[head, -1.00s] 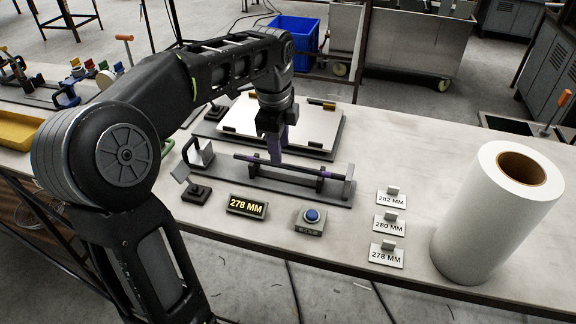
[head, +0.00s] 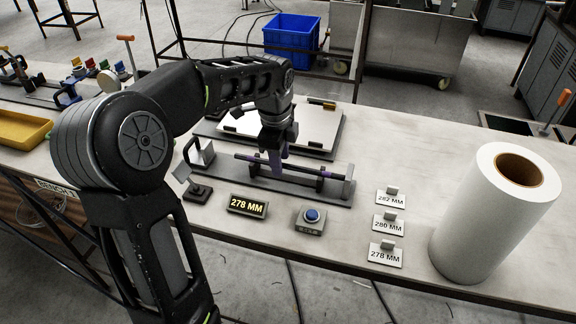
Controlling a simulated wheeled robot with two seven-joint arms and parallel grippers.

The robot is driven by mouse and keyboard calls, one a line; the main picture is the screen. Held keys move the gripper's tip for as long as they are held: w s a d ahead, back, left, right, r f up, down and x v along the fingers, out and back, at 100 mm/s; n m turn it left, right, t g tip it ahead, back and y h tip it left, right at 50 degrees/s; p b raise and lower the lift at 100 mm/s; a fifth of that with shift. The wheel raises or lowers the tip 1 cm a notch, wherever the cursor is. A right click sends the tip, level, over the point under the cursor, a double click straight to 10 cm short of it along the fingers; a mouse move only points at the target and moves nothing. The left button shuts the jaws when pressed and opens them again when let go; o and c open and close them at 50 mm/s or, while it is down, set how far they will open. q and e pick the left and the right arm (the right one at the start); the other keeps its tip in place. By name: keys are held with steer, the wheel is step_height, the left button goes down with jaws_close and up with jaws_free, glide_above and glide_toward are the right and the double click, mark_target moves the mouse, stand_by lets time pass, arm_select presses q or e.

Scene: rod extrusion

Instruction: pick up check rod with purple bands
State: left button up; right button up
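The dark check rod (head: 300,171) lies across the upright supports of a grey gauge fixture (head: 335,199), in the middle of the bench. Small purple bands show on it, near its left part and near its right end. My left gripper (head: 276,168) points down at the rod, left of its middle. Its purple-grey fingers overlap the rod in the picture. I cannot tell whether they are closed on it. The rod still appears seated on the supports. My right gripper is out of view.
A flat plate (head: 310,127) lies behind the fixture. A 278 MM display (head: 247,205), a blue button box (head: 311,218) and several length cards (head: 386,254) stand in front. A large white roll (head: 480,225) stands at right. The bench behind the cards is clear.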

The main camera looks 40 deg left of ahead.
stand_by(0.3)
arm_select(q)
jaws_close()
stand_by(0.4)
